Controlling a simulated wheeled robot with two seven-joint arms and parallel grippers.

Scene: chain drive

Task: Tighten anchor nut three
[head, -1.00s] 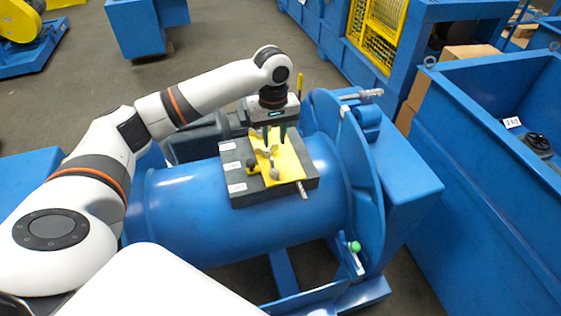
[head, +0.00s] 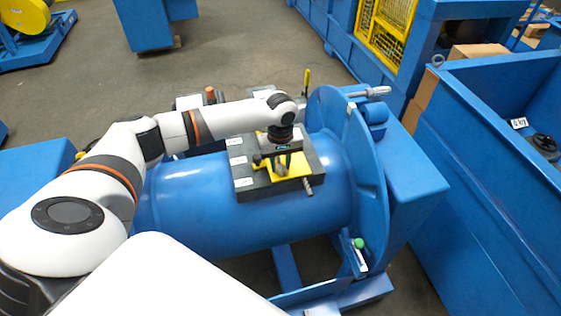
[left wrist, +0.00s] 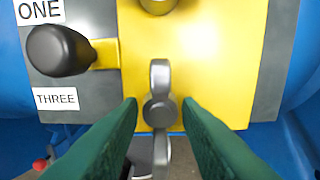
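A dark anchor block (head: 245,188) with a yellow plate (head: 262,172) sits on top of a blue drum. In the left wrist view, a grey wing-shaped nut (left wrist: 160,76) with a round dark centre lies on the yellow plate (left wrist: 215,60). The label THREE (left wrist: 57,102) is to its left, and the label ONE (left wrist: 40,11) is higher up. My left gripper (left wrist: 159,104) is open, with one green fingertip on each side of the nut and small gaps visible. In the head view, the left gripper (head: 283,166) is low over the plate and its fingers are partly hidden. My right gripper is out of view.
A black knob (left wrist: 58,50) stands left of the nut. A rod end (head: 309,188) sticks out of the block's right side. A blue round flange (head: 350,160) rises right of the block. Blue machinery stands farther right.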

